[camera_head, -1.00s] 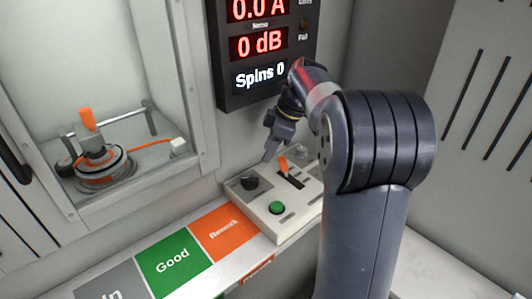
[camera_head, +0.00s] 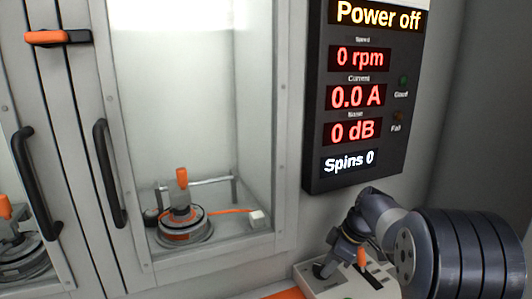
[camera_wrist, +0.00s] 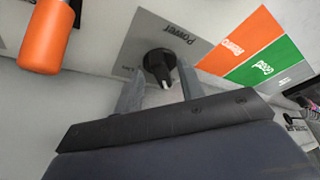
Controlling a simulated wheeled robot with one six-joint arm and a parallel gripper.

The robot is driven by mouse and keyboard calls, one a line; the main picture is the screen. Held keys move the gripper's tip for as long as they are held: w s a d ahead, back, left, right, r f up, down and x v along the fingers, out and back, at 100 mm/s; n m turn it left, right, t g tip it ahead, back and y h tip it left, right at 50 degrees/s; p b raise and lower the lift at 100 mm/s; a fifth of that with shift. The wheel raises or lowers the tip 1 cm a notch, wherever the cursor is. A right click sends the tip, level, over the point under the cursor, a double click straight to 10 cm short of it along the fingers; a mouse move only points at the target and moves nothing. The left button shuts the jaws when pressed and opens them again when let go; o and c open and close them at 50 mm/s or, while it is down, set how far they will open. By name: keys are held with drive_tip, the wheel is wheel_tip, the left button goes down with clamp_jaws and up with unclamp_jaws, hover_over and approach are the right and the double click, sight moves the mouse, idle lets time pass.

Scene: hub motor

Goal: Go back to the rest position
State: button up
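My gripper (camera_wrist: 158,85) is open in the wrist view, its two grey fingers apart. The black power knob (camera_wrist: 160,65) shows between and just beyond the fingertips; I cannot tell whether they touch it. In the head view my gripper (camera_head: 328,258) is low, over the pale control box (camera_head: 309,283), close to the knob. My arm covers part of the box. The orange lever (camera_head: 362,256) stands on the box, and its handle (camera_wrist: 47,35) is large at the upper left of the wrist view. The display (camera_head: 365,95) reads Power off, 0 rpm, 0.0 A, 0 dB, Spins 0.
A hub motor (camera_head: 183,226) with an orange-topped clamp sits in the lit chamber at left. The chamber has a black handle (camera_head: 109,172) and an orange latch (camera_head: 58,38). Orange Rework (camera_wrist: 240,45) and green Good (camera_wrist: 262,66) areas lie beside the box.

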drive_tip(key=shift+a+f, duration=0.2)
drive_tip(key=shift+f, duration=0.25)
drive_tip(key=shift+r, duration=0.1)
